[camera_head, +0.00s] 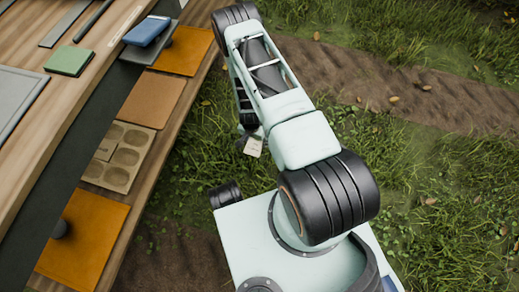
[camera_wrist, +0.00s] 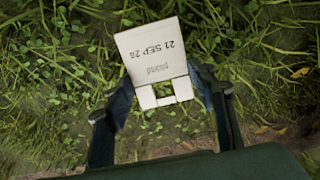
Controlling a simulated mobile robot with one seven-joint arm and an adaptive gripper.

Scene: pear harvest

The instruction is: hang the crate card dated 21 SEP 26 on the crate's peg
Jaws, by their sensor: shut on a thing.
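My gripper (camera_head: 246,132) hangs at the end of my arm, over the grass to the right of the bench. In the wrist view my gripper (camera_wrist: 166,92) is shut on a cream card (camera_wrist: 152,48). The card reads upside down there, with the date 21 SEP 26 and a smaller word that looks like "packed". Its notched end lies between the two dark fingers. The card (camera_head: 253,147) also shows small and pale in the head view, just below the fingers. The crate and its peg are in neither view.
A wooden bench (camera_head: 48,112) fills the left. On it lie a green block (camera_head: 69,61), a blue block (camera_head: 146,31) and a grey tray (camera_head: 18,92). A lower shelf holds orange and brown panels and a holed board (camera_head: 120,158). Grass and soil lie to the right.

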